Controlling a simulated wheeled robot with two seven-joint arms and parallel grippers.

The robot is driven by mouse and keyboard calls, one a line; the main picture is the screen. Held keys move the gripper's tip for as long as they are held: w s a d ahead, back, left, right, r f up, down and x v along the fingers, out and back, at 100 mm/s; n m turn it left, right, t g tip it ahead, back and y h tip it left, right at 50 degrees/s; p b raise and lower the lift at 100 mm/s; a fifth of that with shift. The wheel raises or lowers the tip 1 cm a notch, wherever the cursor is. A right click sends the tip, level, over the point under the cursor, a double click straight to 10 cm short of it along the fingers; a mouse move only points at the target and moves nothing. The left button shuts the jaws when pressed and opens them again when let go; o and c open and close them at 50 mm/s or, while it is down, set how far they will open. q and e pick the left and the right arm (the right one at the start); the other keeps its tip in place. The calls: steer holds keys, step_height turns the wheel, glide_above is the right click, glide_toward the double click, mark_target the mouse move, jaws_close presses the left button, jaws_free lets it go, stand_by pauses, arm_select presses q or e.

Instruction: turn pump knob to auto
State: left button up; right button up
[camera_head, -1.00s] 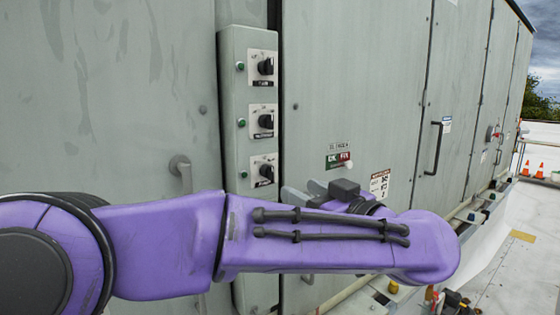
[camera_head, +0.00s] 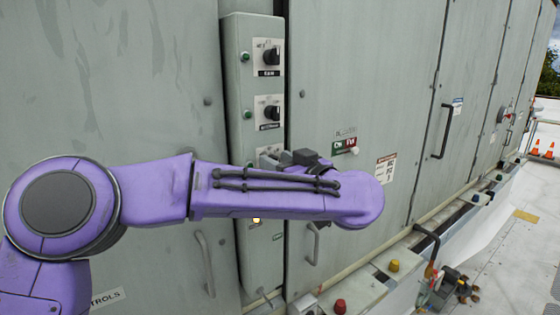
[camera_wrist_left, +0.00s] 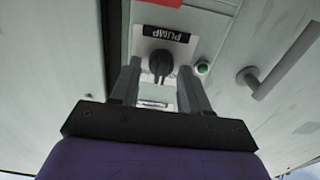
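The pump knob (camera_wrist_left: 161,62) is black, on a pale plate with a black PUMP label that appears upside down in the left wrist view. In that view my left gripper (camera_wrist_left: 159,67) is open, with one finger on each side of the knob. I cannot tell whether the fingers touch it. In the head view the left gripper (camera_head: 273,158) is at the grey control box (camera_head: 240,90), below two other knobs. My left forearm hides most of the pump knob's area there. The right gripper is not in view.
The fan knob (camera_head: 271,55) and a middle knob (camera_head: 271,113) sit higher on the box. A green lamp (camera_wrist_left: 203,68) is beside the pump knob. A door handle (camera_wrist_left: 282,62) sticks out at right in the wrist view. A red knob (camera_head: 340,306) stands low in front.

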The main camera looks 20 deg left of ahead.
arm_select(q)
jaws_close()
steer(key=shift+s+a+f+n+b, duration=0.1)
steer(key=shift+n+b, duration=1.55)
steer(key=shift+n, duration=0.65)
steer(key=shift+s+a+f+n+b, duration=0.1)
steer(key=shift+n+b, duration=1.5)
steer(key=shift+n, duration=0.7)
steer(key=shift+r, duration=0.1)
steer(key=shift+o, duration=0.8)
jaws_free()
steer(key=shift+o, duration=0.7)
steer(key=shift+w, duration=0.1)
